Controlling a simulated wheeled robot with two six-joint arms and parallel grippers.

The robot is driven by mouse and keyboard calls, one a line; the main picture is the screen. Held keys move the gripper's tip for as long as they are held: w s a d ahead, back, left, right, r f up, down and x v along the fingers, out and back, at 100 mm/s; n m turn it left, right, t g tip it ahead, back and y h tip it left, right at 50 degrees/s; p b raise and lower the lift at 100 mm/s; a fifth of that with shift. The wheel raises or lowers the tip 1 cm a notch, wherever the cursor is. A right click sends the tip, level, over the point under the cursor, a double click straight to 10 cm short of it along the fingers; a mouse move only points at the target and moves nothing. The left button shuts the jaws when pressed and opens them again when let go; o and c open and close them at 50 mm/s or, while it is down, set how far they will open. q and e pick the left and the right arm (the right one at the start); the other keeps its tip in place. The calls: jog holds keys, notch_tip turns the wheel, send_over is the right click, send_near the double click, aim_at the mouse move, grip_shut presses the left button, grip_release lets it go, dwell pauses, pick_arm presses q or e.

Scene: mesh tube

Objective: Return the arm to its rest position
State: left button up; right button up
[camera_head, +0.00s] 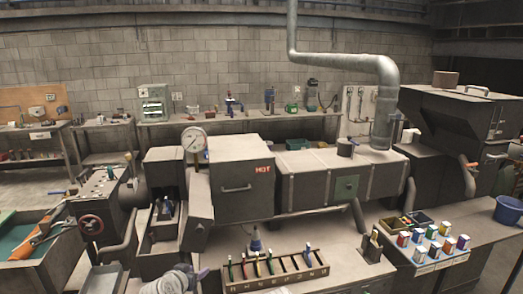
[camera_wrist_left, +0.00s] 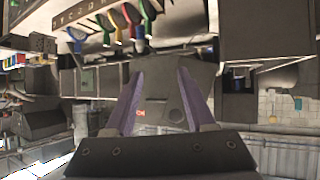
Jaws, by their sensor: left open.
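My left gripper (camera_wrist_left: 160,76) shows in the left wrist view, its two purple-grey fingers spread apart with nothing held between them. Beyond the fingers is the grey box furnace with an orange-red mark, seen upside down. In the head view this furnace (camera_head: 242,178) carries the label HOT. I cannot clearly make out the left gripper in the head view; a dark and grey shape at the bottom left of centre may be part of my arm. I cannot make out my right gripper in either view.
A slotted rack (camera_head: 275,270) with coloured-handled tools stands on the front bench. Several coloured cans (camera_head: 432,240) and a blue bucket (camera_head: 508,210) are on the right bench. A pressure gauge (camera_head: 194,139) stands left of the furnace. A thick pipe (camera_head: 384,100) rises behind.

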pick_arm(q)
jog(key=s+d+f+m+g+h+b, duration=0.1)
jog(key=s+d+f+m+g+b, duration=0.1)
jog(key=s+d+f+g, duration=0.45)
jog(key=s+d+f+g+y+b, duration=0.2)
jog(key=s+d+f, duration=0.1)
jog(key=s+f, duration=0.2)
jog(key=s+d+f+g+y+b, duration=0.2)
jog(key=s+f, duration=0.4)
jog(key=s, duration=0.3)
jog(key=d+g, duration=0.1)
jog(key=d, duration=0.1)
jog(key=shift+s+d+y, duration=0.2)
jog(key=shift+d+y, duration=0.1)
